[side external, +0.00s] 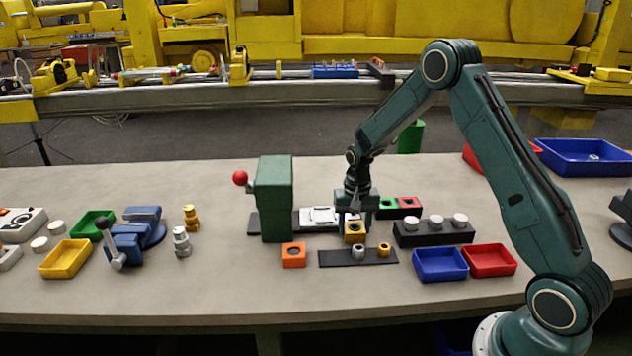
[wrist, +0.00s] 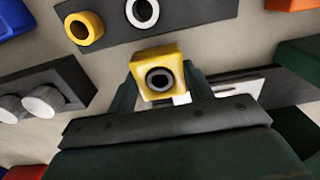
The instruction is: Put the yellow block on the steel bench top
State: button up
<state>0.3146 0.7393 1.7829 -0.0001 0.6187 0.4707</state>
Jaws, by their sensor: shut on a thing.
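The yellow block (side external: 355,232) has a dark round hole in its face. It is between the fingers of my gripper (side external: 355,219), which is shut on it. In the wrist view the yellow block (wrist: 174,64) is gripped from both sides, with its grey-ringed hole facing the camera. The bench top (side external: 190,300) is a wide greyish-beige surface under everything. The block is just behind a black strip in the side view; I cannot tell how far it is above the bench.
The black strip (side external: 334,259) carries a grey ring and a yellow ring. An orange block (side external: 293,262) is left of it. A green press (side external: 274,195), a black rack with white knobs (side external: 434,239) and a blue tray (side external: 440,278) stand nearby. The front left bench is clear.

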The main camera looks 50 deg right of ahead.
jog(key=shift+f, duration=0.55)
jog(key=o, duration=1)
jog(key=shift+o, duration=0.2)
jog(key=shift+r, duration=4)
